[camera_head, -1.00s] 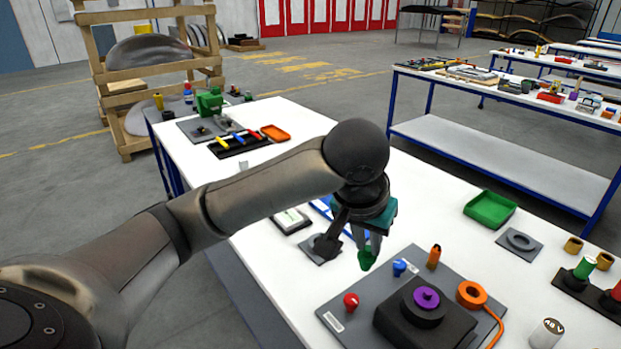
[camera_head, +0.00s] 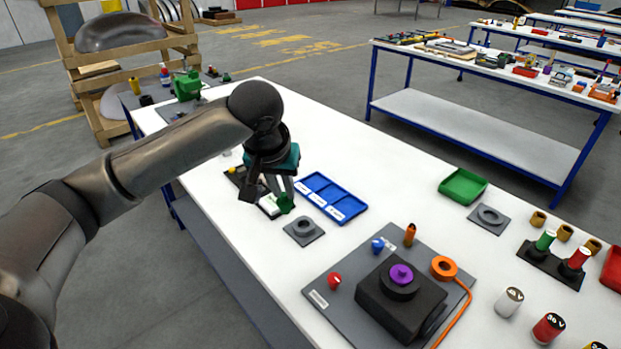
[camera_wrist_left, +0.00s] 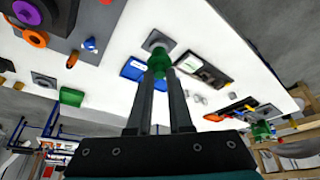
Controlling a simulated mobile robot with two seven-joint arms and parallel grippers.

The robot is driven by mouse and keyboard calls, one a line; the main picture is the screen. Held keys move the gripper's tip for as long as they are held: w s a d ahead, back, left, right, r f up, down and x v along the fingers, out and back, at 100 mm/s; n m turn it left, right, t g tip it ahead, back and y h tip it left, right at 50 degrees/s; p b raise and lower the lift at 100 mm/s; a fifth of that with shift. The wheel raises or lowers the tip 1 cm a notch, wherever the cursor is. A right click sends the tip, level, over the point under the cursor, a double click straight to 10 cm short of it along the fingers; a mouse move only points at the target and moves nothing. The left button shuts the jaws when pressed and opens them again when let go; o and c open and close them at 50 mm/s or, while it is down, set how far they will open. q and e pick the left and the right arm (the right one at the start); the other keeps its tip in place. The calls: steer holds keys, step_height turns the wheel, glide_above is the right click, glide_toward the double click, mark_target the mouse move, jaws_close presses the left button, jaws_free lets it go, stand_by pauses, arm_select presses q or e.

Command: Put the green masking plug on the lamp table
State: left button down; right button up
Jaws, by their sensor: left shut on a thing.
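My left gripper (camera_head: 274,190) is shut on the green masking plug (camera_head: 286,204), held above the near white table (camera_head: 390,216). The plug also shows between the fingertips in the left wrist view (camera_wrist_left: 158,62), its lower part partly hidden by the fingers. In the head view, the gripper is left of the blue tray (camera_head: 332,199) and beyond a grey plate with a ring (camera_head: 303,230). I cannot tell from the frames which table is the lamp table. My right gripper is not in view.
A grey board with a black block (camera_head: 400,300), knobs and an orange ring stands in front. A green tray (camera_head: 463,186) and another ringed plate (camera_head: 489,217) are to the right. Another blue-legged table (camera_head: 480,125) stands behind. The table's middle is largely clear.

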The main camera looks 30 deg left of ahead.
arm_select(q)
step_height(320, 180, down, 19)
steer(key=b, duration=0.3)
steer(key=shift+f+b, duration=0.1)
steer(key=shift+b, duration=0.3)
steer(key=shift+f, duration=0.35)
steer(key=shift+f, duration=0.1)
steer(key=c, duration=0.8)
jaws_free()
steer(key=shift+c, duration=0.2)
steer(key=shift+r, duration=0.25)
steer(key=p+v, duration=0.2)
steer(key=v, duration=0.9)
steer(key=shift+s+r+p, duration=0.25)
steer(key=shift+r+p, duration=0.1)
steer(key=shift+p, duration=0.05)
